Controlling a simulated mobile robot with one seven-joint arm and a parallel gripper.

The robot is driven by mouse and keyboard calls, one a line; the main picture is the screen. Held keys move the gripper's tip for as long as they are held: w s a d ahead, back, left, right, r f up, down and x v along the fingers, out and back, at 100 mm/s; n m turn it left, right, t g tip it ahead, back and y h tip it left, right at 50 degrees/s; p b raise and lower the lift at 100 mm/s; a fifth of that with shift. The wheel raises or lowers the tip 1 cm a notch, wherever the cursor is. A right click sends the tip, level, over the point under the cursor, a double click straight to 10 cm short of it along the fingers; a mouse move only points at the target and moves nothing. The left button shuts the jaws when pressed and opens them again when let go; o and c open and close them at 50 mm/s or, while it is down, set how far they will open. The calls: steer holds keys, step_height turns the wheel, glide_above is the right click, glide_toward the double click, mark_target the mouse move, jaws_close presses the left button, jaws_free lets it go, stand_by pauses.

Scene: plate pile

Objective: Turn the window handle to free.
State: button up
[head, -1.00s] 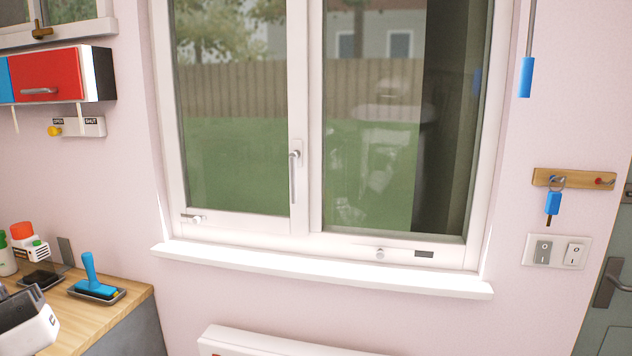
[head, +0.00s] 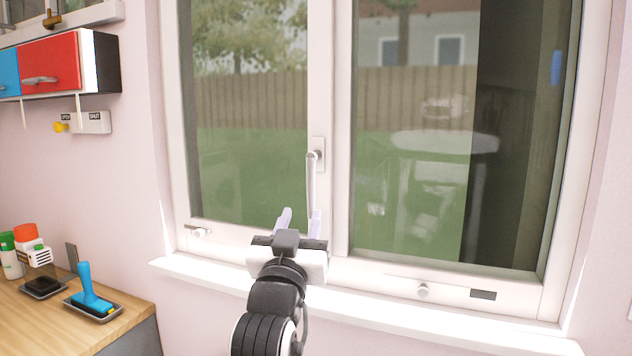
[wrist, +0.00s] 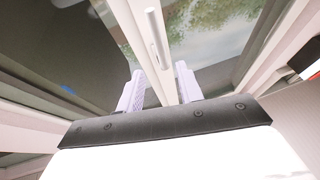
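The window handle (head: 311,176) is a slim white-grey lever on the middle frame post of the window (head: 265,150). It points straight down from its base plate. My gripper (head: 300,220) is in front of the window, just below the handle's lower end, with its two pale fingers apart and pointing up. In the wrist view, the handle (wrist: 156,40) stands beyond the gap between the open fingers (wrist: 160,88). Nothing is between the fingertips, and I see no contact with the handle.
A white sill (head: 400,310) runs below the window. At left, a wooden counter (head: 30,310) holds a blue-handled brush (head: 90,290) on a tray. A red cabinet (head: 50,65) hangs above.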

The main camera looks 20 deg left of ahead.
mark_target(310, 187)
steer(key=p+x, duration=0.3)
steer(key=x, duration=0.8)
steer(key=shift+p, duration=0.3)
jaws_close()
